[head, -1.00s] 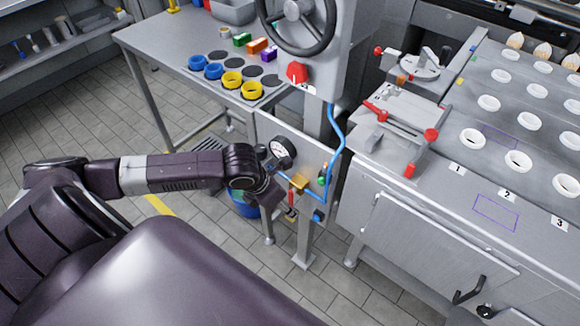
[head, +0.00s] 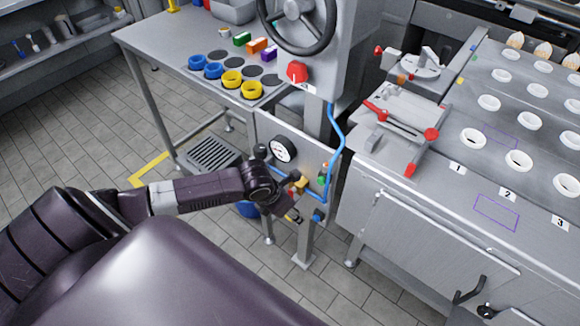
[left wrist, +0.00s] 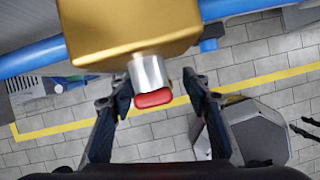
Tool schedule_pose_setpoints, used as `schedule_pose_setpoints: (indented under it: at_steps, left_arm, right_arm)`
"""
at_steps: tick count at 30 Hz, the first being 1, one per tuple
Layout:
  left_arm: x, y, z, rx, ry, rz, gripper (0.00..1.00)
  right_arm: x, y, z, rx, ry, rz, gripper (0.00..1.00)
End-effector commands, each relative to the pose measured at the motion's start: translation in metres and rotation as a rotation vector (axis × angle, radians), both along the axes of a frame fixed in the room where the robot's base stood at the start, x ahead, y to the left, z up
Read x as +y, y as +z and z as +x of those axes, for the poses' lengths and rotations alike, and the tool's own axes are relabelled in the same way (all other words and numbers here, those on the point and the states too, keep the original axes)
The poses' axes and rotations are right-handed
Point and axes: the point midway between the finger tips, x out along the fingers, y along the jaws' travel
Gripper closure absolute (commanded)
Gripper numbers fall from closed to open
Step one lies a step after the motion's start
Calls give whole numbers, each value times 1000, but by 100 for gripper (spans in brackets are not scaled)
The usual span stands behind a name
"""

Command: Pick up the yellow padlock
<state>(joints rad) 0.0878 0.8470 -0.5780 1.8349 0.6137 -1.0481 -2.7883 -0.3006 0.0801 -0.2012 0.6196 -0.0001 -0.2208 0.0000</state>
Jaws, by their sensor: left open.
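A gold-yellow block (left wrist: 130,25) fills the top of the left wrist view. A short silver cylinder with a red end (left wrist: 153,98) sticks out from it towards me. No shackle shows, so I cannot tell whether this block is the yellow padlock. In the head view a small yellow block (head: 301,182) sits on the blue line, partly behind my left gripper (head: 295,213). In the left wrist view my left gripper (left wrist: 156,86) is open, its fingers on either side of the silver cylinder and red end, with gaps visible. My right gripper is not in view.
A blue hose (head: 339,150) runs down beside the panel with the gauge (head: 282,149). A metal leg (head: 305,242) stands below. A red knob (head: 297,72) and handwheel are above. The side table (head: 150,45) holds coloured rings and blocks. Open tiled floor lies below.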

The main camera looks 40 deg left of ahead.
Motion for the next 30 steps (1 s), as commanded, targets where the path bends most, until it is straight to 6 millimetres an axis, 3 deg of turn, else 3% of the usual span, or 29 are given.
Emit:
schedule_pose_setpoints:
  at_steps: [2,12,23,30]
  left_arm:
    - [0,0,0,0,0,0,62]
    - [0,0,0,0,0,0,100]
    - [1,3,-2,-1,-1,0,100]
    - [5,16,-15,-1,-2,3,100]
  right_arm:
    - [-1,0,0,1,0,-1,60]
    - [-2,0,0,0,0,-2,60]
    - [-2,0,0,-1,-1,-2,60]
    - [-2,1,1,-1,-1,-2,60]
